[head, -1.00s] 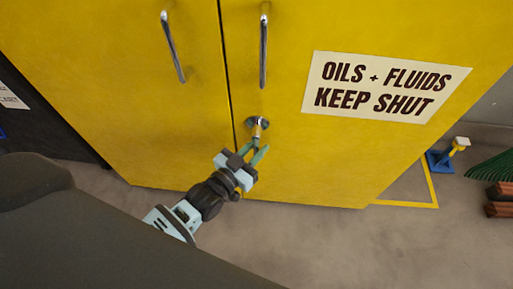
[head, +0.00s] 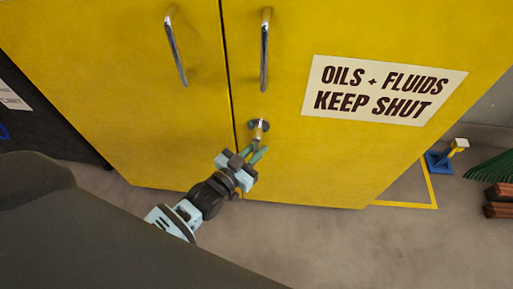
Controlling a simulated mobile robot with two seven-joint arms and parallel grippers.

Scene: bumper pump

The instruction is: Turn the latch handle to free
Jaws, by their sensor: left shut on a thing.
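The latch handle (head: 258,127) is a small metal piece on a round base, low on the right door of the yellow cabinet (head: 330,160), close to the seam between the doors. It points downward. My left gripper (head: 256,149) comes up from below and is shut on the lower end of the latch handle. Its green fingertips partly hide that end. My right gripper is not in view.
Two vertical chrome door handles (head: 264,50) sit above the latch. A sign (head: 385,90) reads "OILS + FLUIDS KEEP SHUT". A blue and yellow object (head: 441,160) and a green bristled thing (head: 490,165) are on the floor at right. The floor in front is clear.

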